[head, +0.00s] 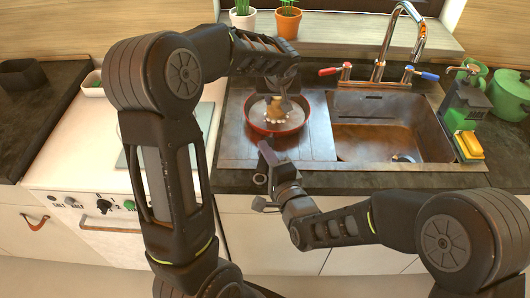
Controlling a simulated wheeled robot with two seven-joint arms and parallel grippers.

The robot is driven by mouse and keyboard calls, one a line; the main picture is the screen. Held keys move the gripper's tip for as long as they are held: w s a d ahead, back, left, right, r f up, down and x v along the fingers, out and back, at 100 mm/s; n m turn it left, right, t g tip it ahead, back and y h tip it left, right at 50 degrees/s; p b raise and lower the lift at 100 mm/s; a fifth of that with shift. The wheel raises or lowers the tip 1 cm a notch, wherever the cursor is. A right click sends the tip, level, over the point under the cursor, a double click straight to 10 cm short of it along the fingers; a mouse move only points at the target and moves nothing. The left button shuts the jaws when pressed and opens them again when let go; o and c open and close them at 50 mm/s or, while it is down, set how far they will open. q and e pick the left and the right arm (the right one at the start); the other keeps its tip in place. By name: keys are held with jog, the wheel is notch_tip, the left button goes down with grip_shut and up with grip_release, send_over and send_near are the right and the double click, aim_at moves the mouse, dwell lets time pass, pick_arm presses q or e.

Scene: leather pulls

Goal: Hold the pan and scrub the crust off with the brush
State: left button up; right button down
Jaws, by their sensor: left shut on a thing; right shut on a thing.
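The red-rimmed pan (293,124) rests on the metal drainboard left of the sink, its inside greyish. My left gripper (279,97) is above the pan and shut on the brush (275,113), which has a tan head and pale bristles low in the pan. I cannot tell whether the bristles touch the bottom. My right gripper (267,158) is at the near side of the pan, shut on what appears to be the pan's handle, which the fingers hide. The crust cannot be told apart at this size.
The sink basin (372,118) with its tap (398,40) is to the right. A soap dispenser (464,100), a yellow sponge (468,145) and green items stand beyond it. A white stove (75,150) is at left. Two potted plants (287,22) stand on the sill behind.

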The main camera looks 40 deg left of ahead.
pick_arm(q)
jog(key=shift+f, duration=0.2)
jog(key=shift+c, duration=0.5)
jog(key=shift+w+r, duration=0.15)
jog(key=shift+w, duration=0.65)
jog(key=shift+w+a, duration=0.3)
jog(key=shift+w, duration=0.65)
jog(key=shift+s, duration=0.15)
jog(key=shift+s+d, duration=0.15)
jog(key=shift+s, duration=0.7)
jog(key=shift+s+d, duration=0.15)
jog(key=shift+s, duration=0.65)
jog(key=shift+f, duration=0.2)
